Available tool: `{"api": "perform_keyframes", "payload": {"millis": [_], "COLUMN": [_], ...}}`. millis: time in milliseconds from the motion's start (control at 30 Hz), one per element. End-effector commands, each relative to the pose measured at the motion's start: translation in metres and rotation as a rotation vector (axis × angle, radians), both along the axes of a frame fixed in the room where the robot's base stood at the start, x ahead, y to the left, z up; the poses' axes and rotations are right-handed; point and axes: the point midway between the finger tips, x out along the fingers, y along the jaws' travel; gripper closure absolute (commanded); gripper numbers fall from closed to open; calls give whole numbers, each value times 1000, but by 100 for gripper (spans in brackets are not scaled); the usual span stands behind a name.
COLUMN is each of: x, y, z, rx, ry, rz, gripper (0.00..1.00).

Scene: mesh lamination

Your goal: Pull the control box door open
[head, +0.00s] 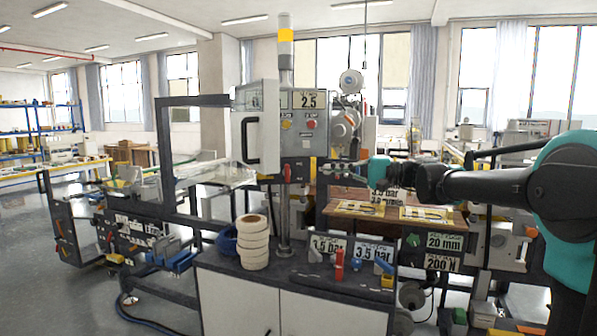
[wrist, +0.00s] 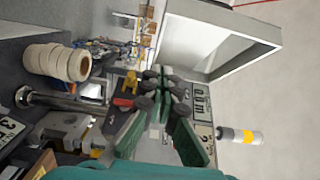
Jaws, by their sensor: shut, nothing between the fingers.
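The grey control box (head: 313,146) stands on a post above the workbench, with a "2.5" label, a red button and a yellow one. Its pale door (head: 243,125) stands swung open to the left, with a dark bar handle (head: 262,142) on its face. In the wrist view the door (wrist: 205,45) shows its hollow, lipped inner side, and the handle is hidden. My gripper (head: 328,168) is shut and empty at the lower right of the box, apart from the handle. Its closed fingers (wrist: 162,82) also show in the wrist view.
A stack of tape rolls (head: 253,243) stands on the dark bench top (head: 225,262), left of the post (head: 284,225). A signal lamp (head: 286,45) rises above the box. A dark frame (head: 164,150) stands left of the door. Small tools and label plates lie right of the post.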

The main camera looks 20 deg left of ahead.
Motion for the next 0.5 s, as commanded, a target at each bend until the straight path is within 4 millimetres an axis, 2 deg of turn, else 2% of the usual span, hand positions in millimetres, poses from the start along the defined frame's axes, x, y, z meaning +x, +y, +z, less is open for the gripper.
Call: {"api": "perform_keyframes", "payload": {"millis": [167, 500], "x": [-1, -2], "y": [20, 87], "z": [0, 0], "rx": [1, 0], "ry": [0, 0], "rz": [3, 4], "gripper": [100, 100]}}
